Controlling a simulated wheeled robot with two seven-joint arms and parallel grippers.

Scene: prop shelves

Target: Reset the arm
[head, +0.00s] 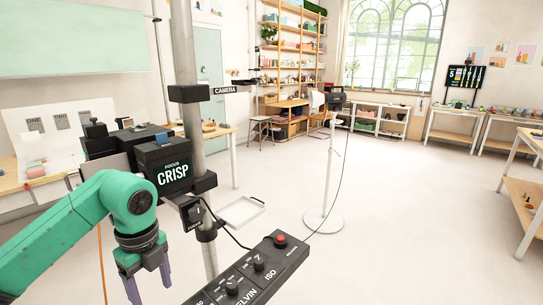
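My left arm (60,228) is green and comes in from the left, bent downward at the wrist. Its gripper (149,282) hangs down with purple fingers spread apart, and nothing shows between them. It is to the left of a black control panel (262,268) with knobs, a red button (281,240) and labels reading "ISO" and partly "KELVIN". The panel's lower end is cut off by the frame. My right arm and gripper are not in view.
A grey pole (189,75) with a black box (165,165) reading "FOCUS CRISP" stands close behind my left wrist. A small tray (240,212) juts out to its right. A thin stand (323,220) is further back. The floor on the right is clear, with shelves (292,60) beyond.

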